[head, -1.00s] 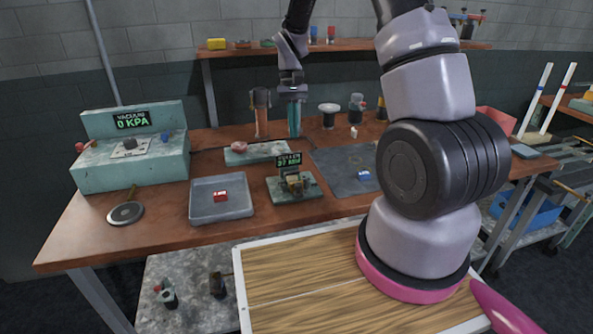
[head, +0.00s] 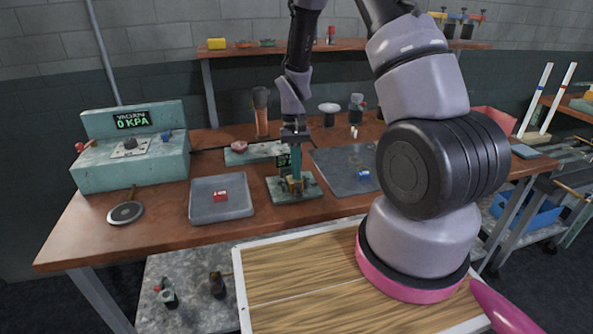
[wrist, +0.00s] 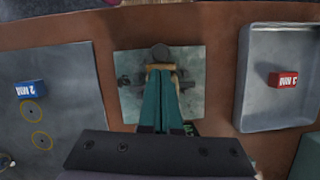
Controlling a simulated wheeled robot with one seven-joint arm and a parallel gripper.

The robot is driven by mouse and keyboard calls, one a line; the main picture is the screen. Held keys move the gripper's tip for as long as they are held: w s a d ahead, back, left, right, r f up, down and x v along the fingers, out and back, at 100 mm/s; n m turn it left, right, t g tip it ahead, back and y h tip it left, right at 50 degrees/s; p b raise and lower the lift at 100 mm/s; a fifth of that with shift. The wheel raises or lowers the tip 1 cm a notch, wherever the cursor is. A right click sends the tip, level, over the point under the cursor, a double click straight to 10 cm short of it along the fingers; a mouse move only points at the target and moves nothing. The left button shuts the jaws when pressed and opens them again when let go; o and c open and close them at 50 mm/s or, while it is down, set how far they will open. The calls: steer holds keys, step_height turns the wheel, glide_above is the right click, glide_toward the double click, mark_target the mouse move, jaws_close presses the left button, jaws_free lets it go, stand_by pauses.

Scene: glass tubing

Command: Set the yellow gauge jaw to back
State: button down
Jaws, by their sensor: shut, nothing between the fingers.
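The gauge (head: 280,191) sits on its teal base plate in the middle of the bench. Its small display stands behind it and is partly covered by my gripper. A yellow-tan jaw piece (head: 291,186) shows at the gauge, and also in the wrist view (wrist: 151,67). My gripper (head: 296,174) points down over the gauge, its teal fingers together and empty. In the wrist view the fingertips (wrist: 160,71) lie right at the yellow piece; I cannot tell whether they touch it. The fingers hide much of the gauge.
A grey tray (head: 236,208) with a red block (head: 221,196) is left of the gauge. A dark mat (head: 335,166) with a blue block (head: 364,174) is at right. The teal vacuum box (head: 135,170) stands far left. Bare bench lies in front of the gauge.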

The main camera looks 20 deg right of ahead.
mark_target(300, 186)
steer(key=shift+s, duration=0.2)
steer(key=s, duration=0.3)
steer(key=shift+s, duration=0.2)
steer(key=shift+w, duration=0.15)
steer(key=shift+w+r, duration=0.1)
steer(key=shift+w, duration=0.25)
steer(key=w, duration=0.1)
steer(key=w+r, duration=0.1)
steer(key=w, duration=0.2)
steer(key=shift+w+d+r, duration=0.1)
steer(key=shift+d+r, duration=0.25)
steer(key=shift+r, duration=0.05)
steer(key=v, duration=0.8)
steer(key=shift+s+r, duration=0.3)
steer(key=shift+s, duration=0.05)
